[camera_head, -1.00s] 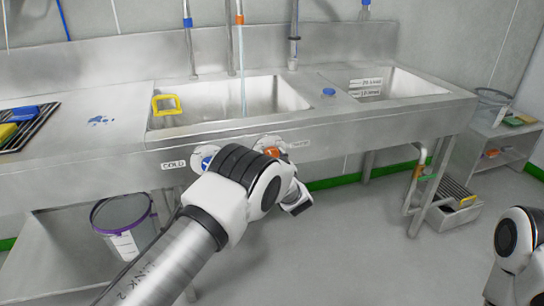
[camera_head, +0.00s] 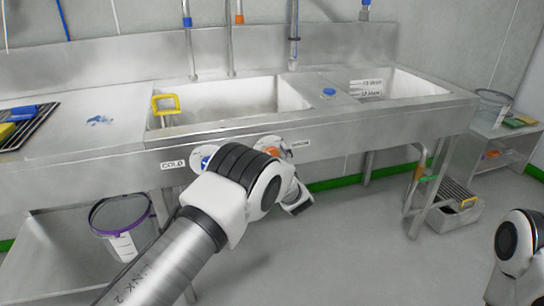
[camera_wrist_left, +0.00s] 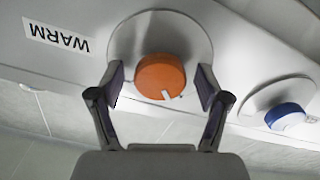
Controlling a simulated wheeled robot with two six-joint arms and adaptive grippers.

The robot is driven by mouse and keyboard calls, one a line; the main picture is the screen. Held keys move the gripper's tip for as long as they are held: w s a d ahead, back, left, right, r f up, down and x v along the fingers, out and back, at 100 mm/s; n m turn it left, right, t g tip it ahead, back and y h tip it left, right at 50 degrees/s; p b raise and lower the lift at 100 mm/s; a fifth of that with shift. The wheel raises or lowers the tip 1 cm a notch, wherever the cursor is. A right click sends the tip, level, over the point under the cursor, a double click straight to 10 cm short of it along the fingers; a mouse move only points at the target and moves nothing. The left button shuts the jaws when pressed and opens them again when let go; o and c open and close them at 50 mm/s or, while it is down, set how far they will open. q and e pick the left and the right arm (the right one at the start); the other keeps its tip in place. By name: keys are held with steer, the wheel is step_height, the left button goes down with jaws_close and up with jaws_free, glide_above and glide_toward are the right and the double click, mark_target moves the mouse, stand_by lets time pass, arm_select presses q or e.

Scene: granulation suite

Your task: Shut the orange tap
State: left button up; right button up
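In the head view a bit of the orange tap (camera_head: 271,151) shows above my arm on the sink's front. My left gripper (camera_wrist_left: 160,84) has one finger on each side of the knob, with a small gap on both sides. It is open. The orange-banded spout pipe (camera_head: 239,19) shows no water stream below it. My right gripper is out of view.
A blue knob (camera_wrist_left: 286,116) sits beside the orange one, near the COLD label (camera_head: 173,164). The steel sink (camera_head: 400,116) has two basins, a yellow-handled item (camera_head: 166,103) and a blue-topped item (camera_head: 329,92). A bucket (camera_head: 124,222) stands below at left.

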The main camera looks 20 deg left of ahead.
arm_select(q)
steer(key=shift+s+d, duration=0.1)
steer(key=v, duration=0.7)
steer(key=shift+s+f, duration=0.1)
steer(key=shift+s, duration=0.05)
